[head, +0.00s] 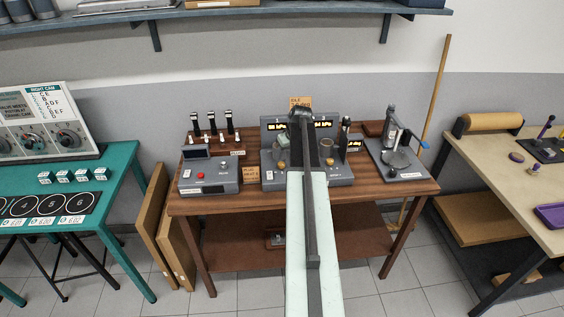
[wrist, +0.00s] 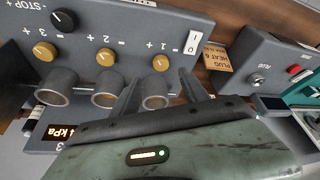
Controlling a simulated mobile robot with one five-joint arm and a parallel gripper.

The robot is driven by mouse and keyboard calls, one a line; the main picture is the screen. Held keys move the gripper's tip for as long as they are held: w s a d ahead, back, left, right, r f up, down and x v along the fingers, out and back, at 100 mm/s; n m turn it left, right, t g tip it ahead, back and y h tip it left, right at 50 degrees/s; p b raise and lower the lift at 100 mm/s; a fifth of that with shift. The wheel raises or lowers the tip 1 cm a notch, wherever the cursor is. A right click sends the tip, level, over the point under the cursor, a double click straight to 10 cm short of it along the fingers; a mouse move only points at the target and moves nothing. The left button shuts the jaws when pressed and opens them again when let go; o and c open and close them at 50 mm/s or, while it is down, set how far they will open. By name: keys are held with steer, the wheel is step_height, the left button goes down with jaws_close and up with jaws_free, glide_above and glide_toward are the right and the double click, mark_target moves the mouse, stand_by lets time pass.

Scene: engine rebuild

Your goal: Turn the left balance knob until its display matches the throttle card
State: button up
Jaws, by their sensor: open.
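The grey console (head: 340,173) stands on the wooden bench, and part of it is behind my arm. The wrist view is upside down and shows brass knobs marked 1 (wrist: 161,62), 2 (wrist: 106,57) and 3 (wrist: 45,51). Knob 1 is the console's left one. My gripper (wrist: 160,88) is open, its dark fingers on either side of a grey ring below knob 1. I cannot tell whether they touch anything. A lit display (wrist: 62,132) ends in "4 kPa"; the displays nearer knob 1 are hidden. An orange card (head: 300,102) stands behind the console, its text unreadable.
A grey box with a red button (head: 209,177) stands left of the console; a "PLUG HEAT 6" card (wrist: 216,58) is between them. A black STOP knob (wrist: 65,19) is beyond knob 3. A press-like tool (head: 397,160) stands at the right.

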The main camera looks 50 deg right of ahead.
mark_target(282, 164)
steer(key=b+x, duration=0.7)
steer(key=x, duration=0.1)
steer(key=shift+a+f, duration=0.1)
